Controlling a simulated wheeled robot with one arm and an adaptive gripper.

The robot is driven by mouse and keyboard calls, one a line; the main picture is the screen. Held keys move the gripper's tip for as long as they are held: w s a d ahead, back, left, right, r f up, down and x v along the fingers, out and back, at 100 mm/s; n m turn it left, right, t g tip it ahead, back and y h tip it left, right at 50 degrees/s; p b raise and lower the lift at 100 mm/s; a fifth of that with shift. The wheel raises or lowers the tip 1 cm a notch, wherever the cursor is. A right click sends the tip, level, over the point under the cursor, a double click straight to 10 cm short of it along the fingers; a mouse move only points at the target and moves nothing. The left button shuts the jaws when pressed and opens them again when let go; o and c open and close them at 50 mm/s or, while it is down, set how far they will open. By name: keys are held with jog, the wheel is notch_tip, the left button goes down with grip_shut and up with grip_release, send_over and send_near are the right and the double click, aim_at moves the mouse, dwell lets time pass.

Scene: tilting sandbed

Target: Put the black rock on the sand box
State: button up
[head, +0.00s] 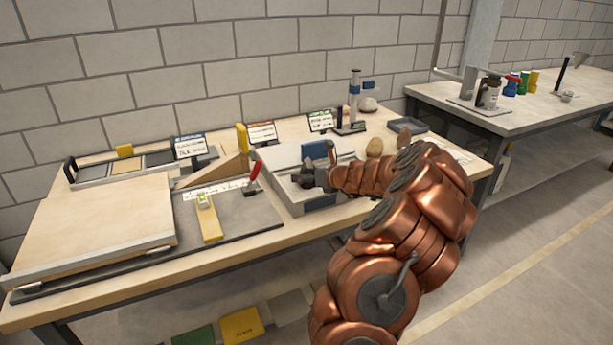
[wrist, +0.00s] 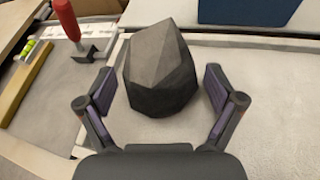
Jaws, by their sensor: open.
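The black rock (wrist: 162,70) is dark grey and faceted. In the wrist view it stands between the two spread fingers of my gripper (wrist: 160,105), with visible gaps at both sides. It appears to rest on a pale, grainy surface (wrist: 275,95). In the head view my gripper (head: 318,178) is over the grey-white box (head: 308,203) in the middle of the table; the rock is hard to make out there.
A red-handled clamp (head: 254,172) and a yellow bar (head: 208,220) lie between the bed and the grey-white box. A wooden wedge (head: 215,168) is behind them. Label cards (head: 262,133) line the back.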

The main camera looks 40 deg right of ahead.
jog(key=shift+r, duration=0.1)
jog(key=shift+s+r, duration=0.15)
jog(key=shift+s, duration=0.15)
jog(key=v, duration=1.1)
jog(key=shift+s, duration=0.15)
jog(key=shift+a+r, duration=0.1)
